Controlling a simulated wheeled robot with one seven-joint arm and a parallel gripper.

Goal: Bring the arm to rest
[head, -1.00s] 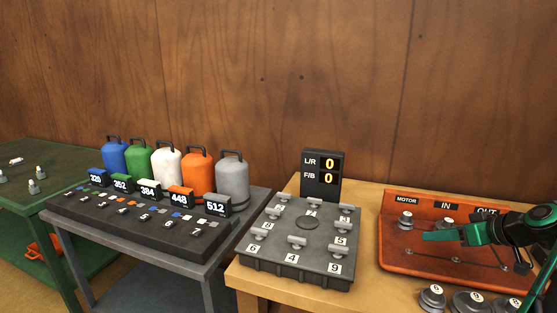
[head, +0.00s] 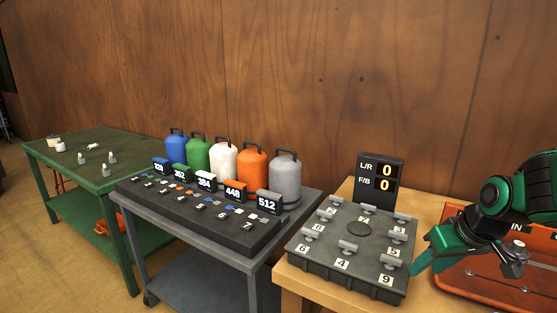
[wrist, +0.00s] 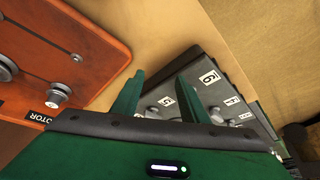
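My gripper (head: 424,262) is at the lower right in the head view, green and pointing left and down, with the arm folded behind it. It appears next to the right edge of the grey numbered box (head: 352,254). I cannot tell its height above the bench. In the wrist view two green fingers stand apart with nothing between them (wrist: 160,88). Part of the grey numbered box (wrist: 202,75) lies beyond them.
The orange board (head: 468,284) lies right, partly hidden by my arm. A display reading 0 and 0 (head: 380,180) stands behind the box. A grey cart (head: 190,275) carries coloured canisters (head: 223,162). A green table (head: 62,175) stands left, with floor between.

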